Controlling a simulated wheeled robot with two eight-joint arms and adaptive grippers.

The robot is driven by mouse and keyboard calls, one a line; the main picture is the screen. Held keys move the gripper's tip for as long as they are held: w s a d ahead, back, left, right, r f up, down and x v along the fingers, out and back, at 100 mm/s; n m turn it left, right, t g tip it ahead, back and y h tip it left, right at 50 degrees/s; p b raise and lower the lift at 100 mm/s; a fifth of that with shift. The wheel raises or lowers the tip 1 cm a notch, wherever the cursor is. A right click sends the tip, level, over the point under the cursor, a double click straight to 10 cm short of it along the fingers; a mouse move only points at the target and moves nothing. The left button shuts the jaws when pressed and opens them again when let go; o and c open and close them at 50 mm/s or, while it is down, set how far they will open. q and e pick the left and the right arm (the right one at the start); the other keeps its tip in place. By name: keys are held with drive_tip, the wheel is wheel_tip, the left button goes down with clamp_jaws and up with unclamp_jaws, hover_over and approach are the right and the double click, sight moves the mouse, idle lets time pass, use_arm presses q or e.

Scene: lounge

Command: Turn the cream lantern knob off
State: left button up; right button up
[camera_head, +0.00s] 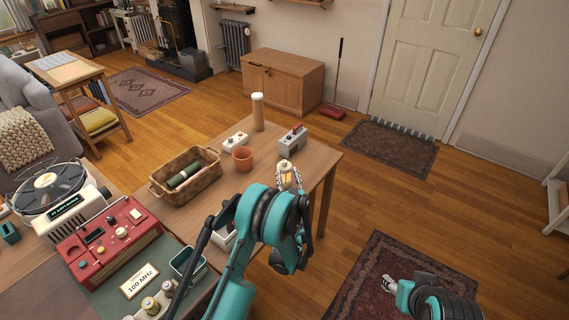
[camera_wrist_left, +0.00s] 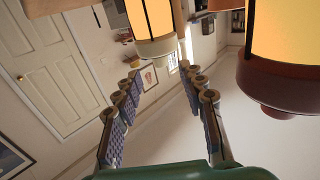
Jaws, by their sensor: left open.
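In the left wrist view the lantern (camera_wrist_left: 152,20) shows at the top, just beyond the gap between my fingers. My left gripper (camera_head: 290,184) is open at the lantern, a finger on either side in the head view; contact is unclear. Its fingers also show in the wrist view (camera_wrist_left: 163,78). A second glowing lantern with a red-brown end (camera_wrist_left: 285,85) is close on the right there. My right gripper (camera_head: 389,283) is over the rug, apart from the table.
A wicker basket (camera_head: 160,188) and a red radio (camera_head: 108,240) are left.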

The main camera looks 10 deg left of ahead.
sight(285, 165)
use_arm(q)
drive_tip(key=b+x, duration=0.1)
drive_tip(key=x, duration=0.4)
drive_tip(key=shift+w+a+f+b, duration=0.1)
drive_tip(key=shift+w+a+b, duration=0.05)
drive_tip(key=shift+w+b, duration=0.15)
drive_tip(key=shift+w+a, duration=0.3)
drive_tip(key=shift+w, duration=0.3)
clamp_jaws()
